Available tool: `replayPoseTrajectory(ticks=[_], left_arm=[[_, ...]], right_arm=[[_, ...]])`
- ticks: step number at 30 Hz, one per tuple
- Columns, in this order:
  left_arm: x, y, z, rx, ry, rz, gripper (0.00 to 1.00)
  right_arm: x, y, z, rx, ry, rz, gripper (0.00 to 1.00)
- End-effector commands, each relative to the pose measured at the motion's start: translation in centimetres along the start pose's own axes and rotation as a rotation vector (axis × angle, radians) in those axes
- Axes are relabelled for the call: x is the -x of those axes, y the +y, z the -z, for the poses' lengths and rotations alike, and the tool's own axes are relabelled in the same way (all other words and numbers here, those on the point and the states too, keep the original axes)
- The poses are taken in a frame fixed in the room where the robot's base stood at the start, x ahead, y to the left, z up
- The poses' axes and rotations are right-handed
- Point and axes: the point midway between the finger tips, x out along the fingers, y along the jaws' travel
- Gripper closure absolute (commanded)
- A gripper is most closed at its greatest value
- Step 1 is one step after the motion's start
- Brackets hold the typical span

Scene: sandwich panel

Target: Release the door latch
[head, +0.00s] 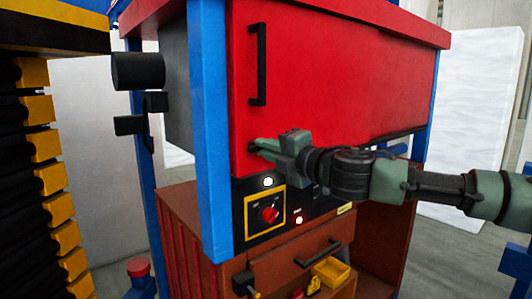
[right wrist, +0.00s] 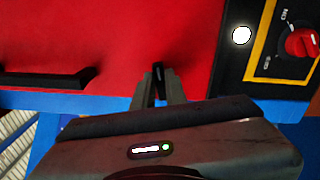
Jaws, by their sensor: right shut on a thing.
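The red door (head: 330,75) fills the front of the blue-framed cabinet and looks closed. A long black handle (head: 259,64) stands upright on its left side; it also shows in the right wrist view (right wrist: 45,79). My right gripper (head: 262,147) is at the door's lower left corner, below the handle. In the right wrist view my gripper's fingers (right wrist: 159,92) are shut on a small dark latch (right wrist: 158,72) on the red door. The fingers mostly hide the latch in the head view. My left gripper is not in view.
Below the door is a dark control panel with a red rotary switch (head: 270,214) and a lit white lamp (head: 268,181). A brown drawer with a black handle (head: 318,253) is lower down. A blue post (head: 208,120) stands just left of the door.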

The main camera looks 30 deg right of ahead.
Motion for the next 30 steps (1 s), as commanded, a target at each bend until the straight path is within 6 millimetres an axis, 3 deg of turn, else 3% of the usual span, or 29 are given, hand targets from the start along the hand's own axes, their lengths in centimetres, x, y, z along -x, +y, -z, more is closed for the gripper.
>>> replayPoseTrajectory(ticks=[12, 30], left_arm=[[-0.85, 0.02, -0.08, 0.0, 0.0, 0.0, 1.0], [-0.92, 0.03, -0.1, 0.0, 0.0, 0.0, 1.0]], right_arm=[[-0.02, -0.29, 0.06, -0.209, 0.001, 0.002, 1.0], [-0.01, -0.25, 0.07, -0.248, 0.001, 0.002, 1.0]])
